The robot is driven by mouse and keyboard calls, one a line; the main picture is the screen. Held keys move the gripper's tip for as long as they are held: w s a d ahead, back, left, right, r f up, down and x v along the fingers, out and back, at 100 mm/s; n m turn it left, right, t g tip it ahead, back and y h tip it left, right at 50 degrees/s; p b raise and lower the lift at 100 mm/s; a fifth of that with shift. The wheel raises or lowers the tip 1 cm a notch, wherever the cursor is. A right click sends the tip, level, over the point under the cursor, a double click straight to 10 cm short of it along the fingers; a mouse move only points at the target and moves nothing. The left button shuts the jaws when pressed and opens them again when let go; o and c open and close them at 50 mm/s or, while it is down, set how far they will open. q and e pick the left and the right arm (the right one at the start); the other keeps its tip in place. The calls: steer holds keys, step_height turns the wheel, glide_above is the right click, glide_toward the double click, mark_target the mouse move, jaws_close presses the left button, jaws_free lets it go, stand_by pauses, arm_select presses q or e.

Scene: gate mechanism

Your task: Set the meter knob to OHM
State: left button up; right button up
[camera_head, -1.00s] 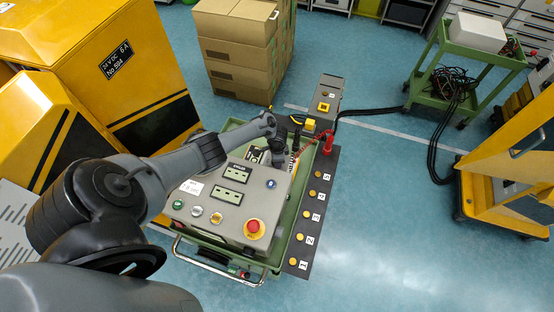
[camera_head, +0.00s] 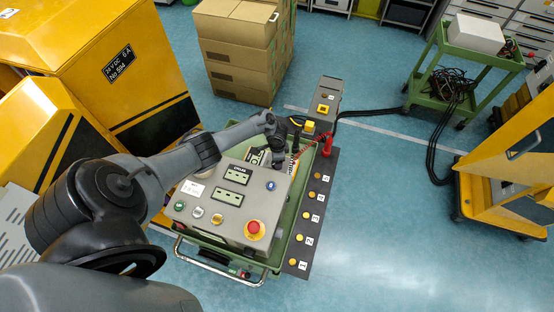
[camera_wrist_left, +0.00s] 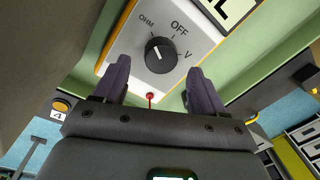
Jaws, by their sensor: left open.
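The meter (camera_wrist_left: 129,58) has a white face with an orange edge and the labels OHM, OFF and V. Its round black knob (camera_wrist_left: 160,55) carries a white mark pointing up and slightly left in the wrist view, roughly toward the OHM side; I cannot tell the exact setting. My left gripper (camera_wrist_left: 161,88) is open, its two dark fingers apart, with the knob ahead of and between them, apparently not touched. In the head view my left gripper (camera_head: 279,152) is over the far side of the green cart, partly hiding the meter (camera_head: 257,156). My right gripper is not in view.
A grey control box (camera_head: 222,206) with displays, buttons and a red emergency stop (camera_head: 254,228) sits on the green cart (camera_head: 291,220). A red plug or handle (camera_head: 328,144) stands nearby. A dark strip with numbered yellow buttons (camera_head: 312,216) lies right of the cart. A red-tipped probe (camera_wrist_left: 150,97) shows below the knob.

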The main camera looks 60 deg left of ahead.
arm_select(q)
step_height(320, 180, up, 8)
steer(key=p, duration=0.2)
steer(key=shift+d+f, duration=0.2)
stand_by(0.4)
